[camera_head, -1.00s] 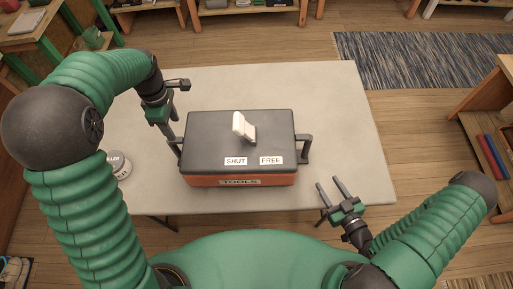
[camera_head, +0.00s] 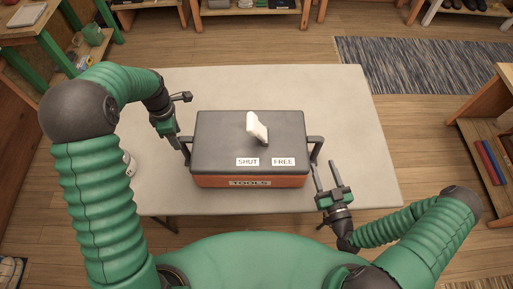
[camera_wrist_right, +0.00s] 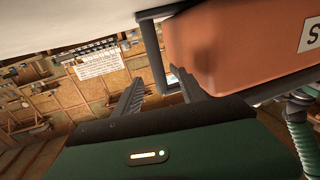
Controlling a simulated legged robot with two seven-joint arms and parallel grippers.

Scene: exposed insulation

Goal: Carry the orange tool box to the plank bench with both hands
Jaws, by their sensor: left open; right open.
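The tool box has an orange body (camera_head: 215,182) marked TOOLS and a dark grey lid (camera_head: 225,135). It sits on a pale table (camera_head: 355,130). A white lever (camera_head: 257,128) stands tilted on the lid, behind labels SHUT and FREE. My left gripper (camera_head: 178,143) is open at the box's left handle; whether the handle lies between its fingers is unclear. My right gripper (camera_head: 324,168) is open, close to the right handle (camera_head: 316,148). In the right wrist view, this handle (camera_wrist_right: 152,50) shows between the finger tips (camera_wrist_right: 158,76), beside the orange body (camera_wrist_right: 235,50). The plank bench cannot be told for sure.
A white round object (camera_head: 129,164) is mostly hidden behind my left arm. A wooden shelf (camera_head: 485,135) with red and blue items stands at right, a striped rug (camera_head: 420,62) behind the table. Wooden furniture (camera_head: 250,10) lines the back. The table's right side is clear.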

